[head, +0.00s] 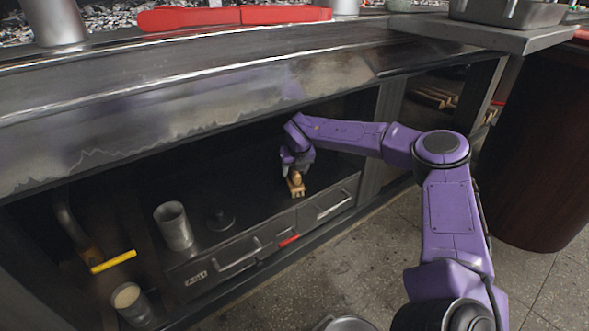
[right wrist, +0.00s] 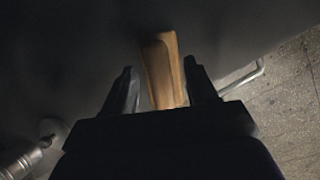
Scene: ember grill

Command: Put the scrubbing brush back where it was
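The scrubbing brush (head: 297,188) is a small tan wooden piece on the dark shelf under the grill counter, near the shelf's front edge. It also shows in the right wrist view (right wrist: 164,70) as a wooden block between the two fingers. My right gripper (head: 296,170) is right above it in the head view. In the right wrist view its fingers (right wrist: 162,85) stand apart on either side of the brush, with a visible gap on the left side. The brush's bristles are not clearly visible. My left gripper is not in view.
A grey metal cylinder (head: 174,226) and a dark round knobbed object (head: 219,219) stand on the shelf to the left. A yellow-handled tool (head: 113,262) and a filled cup (head: 131,303) are further left. The counter edge (head: 200,110) overhangs the shelf. Drawers (head: 330,206) lie below it.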

